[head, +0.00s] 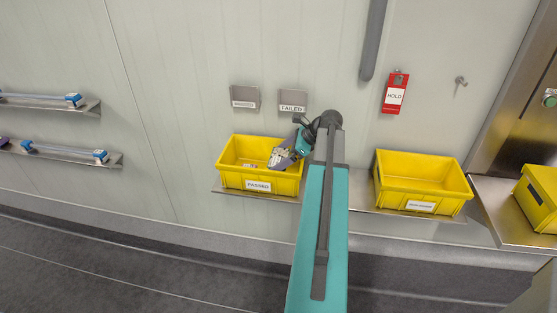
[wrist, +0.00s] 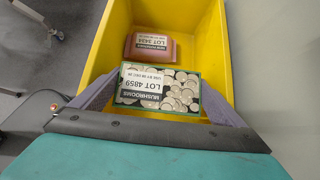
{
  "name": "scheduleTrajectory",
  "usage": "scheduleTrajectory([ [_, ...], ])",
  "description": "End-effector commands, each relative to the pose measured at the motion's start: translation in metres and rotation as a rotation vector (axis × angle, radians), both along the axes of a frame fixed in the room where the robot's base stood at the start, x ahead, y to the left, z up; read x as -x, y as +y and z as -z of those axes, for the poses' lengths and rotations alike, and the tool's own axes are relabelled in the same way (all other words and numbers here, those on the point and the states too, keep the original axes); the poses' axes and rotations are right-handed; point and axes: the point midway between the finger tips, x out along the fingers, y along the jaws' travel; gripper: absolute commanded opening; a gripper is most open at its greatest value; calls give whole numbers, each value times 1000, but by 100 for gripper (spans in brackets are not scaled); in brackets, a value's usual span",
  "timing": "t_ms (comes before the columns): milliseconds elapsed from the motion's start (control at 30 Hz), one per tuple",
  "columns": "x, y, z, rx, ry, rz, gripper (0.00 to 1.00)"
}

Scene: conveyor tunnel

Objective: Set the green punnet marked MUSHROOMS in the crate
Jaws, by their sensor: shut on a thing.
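In the wrist view the green punnet (wrist: 180,92), filled with pale mushrooms and labelled MUSHROOMS LOT 4859, sits between the two purple fingers of my gripper (wrist: 158,98). My gripper is shut on it. The punnet is over the yellow crate (wrist: 88,62); I cannot tell whether it touches the floor of the crate. In the head view the crate (head: 233,183) is labelled PASSED, and my gripper (head: 281,157) reaches over its right half with the punnet (head: 275,160). My arm hides part of the crate's right side.
Another yellow crate (head: 395,198) stands on the shelf to the right, and a third (head: 540,205) at the right edge. A red HOLD tag (head: 395,92) hangs on the wall.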

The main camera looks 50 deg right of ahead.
Motion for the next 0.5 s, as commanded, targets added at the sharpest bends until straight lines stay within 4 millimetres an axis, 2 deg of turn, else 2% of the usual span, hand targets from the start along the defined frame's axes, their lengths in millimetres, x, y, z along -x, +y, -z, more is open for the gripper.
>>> scheduleTrajectory([
  [233, 0, 0, 14, -16, -11, -1, 64],
  [500, 0, 0, 16, -14, -11, -1, 64],
])
